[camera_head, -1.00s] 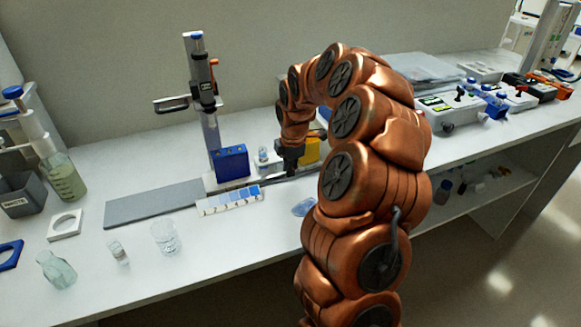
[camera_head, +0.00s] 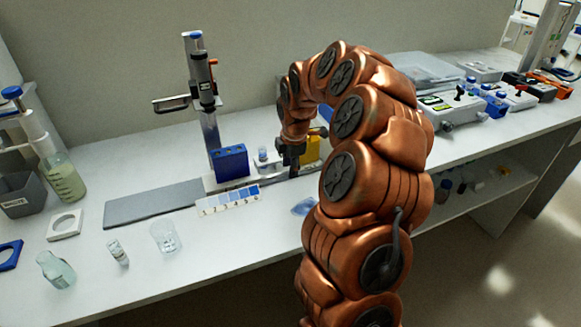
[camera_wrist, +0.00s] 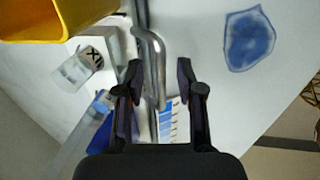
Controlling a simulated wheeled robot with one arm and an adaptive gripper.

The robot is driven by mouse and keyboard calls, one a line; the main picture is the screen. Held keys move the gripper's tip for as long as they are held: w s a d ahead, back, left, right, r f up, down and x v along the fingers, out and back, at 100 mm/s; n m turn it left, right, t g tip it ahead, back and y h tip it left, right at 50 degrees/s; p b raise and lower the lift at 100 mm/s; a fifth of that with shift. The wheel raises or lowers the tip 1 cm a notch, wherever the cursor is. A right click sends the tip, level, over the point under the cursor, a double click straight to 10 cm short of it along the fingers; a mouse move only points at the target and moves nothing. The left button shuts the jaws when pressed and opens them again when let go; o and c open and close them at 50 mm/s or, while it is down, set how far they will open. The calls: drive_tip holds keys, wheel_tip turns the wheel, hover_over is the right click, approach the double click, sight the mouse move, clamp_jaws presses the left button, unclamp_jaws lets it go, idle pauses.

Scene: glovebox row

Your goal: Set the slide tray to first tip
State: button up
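The slide tray (camera_head: 225,183) is a pale strip under the column stand, bearing a blue block (camera_head: 231,162), a small clear vial (camera_head: 263,158) and a yellow bin (camera_head: 312,151). In the wrist view I see the yellow bin (camera_wrist: 62,16), the vial with an X mark (camera_wrist: 77,70) and a bent metal rod handle (camera_wrist: 153,58). My gripper (camera_wrist: 159,80) is open, its fingers apart on either side of the rod's lower part. I cannot tell whether a finger touches it. In the head view my gripper (camera_head: 291,158) is by the tray's right end, partly hiding it.
A numbered blue-shaded card (camera_head: 228,200) lies before the stand (camera_head: 207,110). A blue patch (camera_head: 304,206) lies on the bench near my arm. A beaker (camera_head: 165,237), small vial (camera_head: 118,252) and flask (camera_head: 55,269) stand front left. A grey plate (camera_head: 150,203) extends left of the stand.

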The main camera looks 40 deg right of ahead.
wheel_tip(320, 180, up, 11)
drive_tip(key=s, duration=0.2)
drive_tip(key=shift+a+r, duration=0.15)
drive_tip(key=shift+a, duration=0.05)
idle(0.6)
drive_tip(key=s+a+r+m+g+p, duration=0.1)
drive_tip(key=s+a+r+m+p, duration=0.15)
drive_tip(key=s+a, duration=0.5)
drive_tip(key=s+a+r+m+p, duration=0.2)
drive_tip(key=s+a+r, duration=0.2)
drive_tip(key=a, duration=0.6)
drive_tip(key=s+a+m+g+p, duration=0.1)
drive_tip(key=s+a+m, duration=0.1)
drive_tip(key=s, duration=0.5)
drive_tip(key=s+a+m+g+p, duration=0.1)
drive_tip(key=s+a+m+p, duration=0.1)
drive_tip(key=s+m, duration=0.3)
drive_tip(key=s+a+f+m+g+p, duration=0.1)
drive_tip(key=s+m, duration=0.3)
drive_tip(key=s, duration=0.6)
drive_tip(key=shift+a+p, duration=0.65)
drive_tip(key=shift+a, duration=0.25)
